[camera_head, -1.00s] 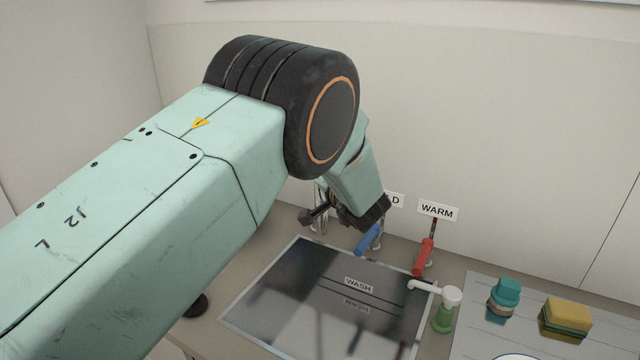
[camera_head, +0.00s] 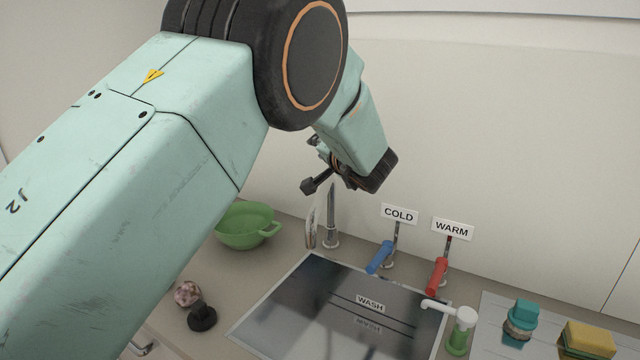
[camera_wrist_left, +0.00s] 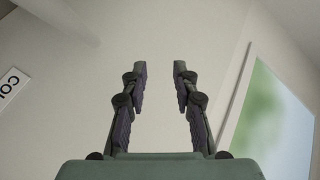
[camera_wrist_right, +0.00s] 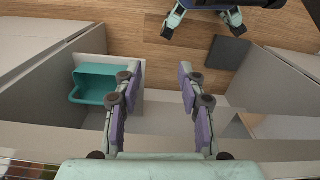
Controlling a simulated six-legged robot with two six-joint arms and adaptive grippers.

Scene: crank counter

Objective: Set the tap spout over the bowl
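The green bowl (camera_head: 247,228) stands on the counter left of the sink (camera_head: 335,300), partly hidden by my left arm. The metal tap post (camera_head: 332,228) rises behind the sink. A pale, thin, curved piece (camera_head: 312,228), seemingly the spout, hangs just left of the post, between it and the bowl; its top is hidden near my gripper. My left gripper (camera_head: 318,170) is above the tap in the head view; contact cannot be told. In the left wrist view it is open and empty (camera_wrist_left: 160,72). My right gripper (camera_wrist_right: 162,75) is open and empty, seen only in its wrist view.
Blue cold lever (camera_head: 379,257) and red warm lever (camera_head: 438,274) stand behind the sink. A soap dispenser (camera_head: 459,330), teal brush (camera_head: 521,318) and yellow sponge (camera_head: 588,338) are at right. The right wrist view shows a teal bin (camera_wrist_right: 98,84) in an open drawer.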

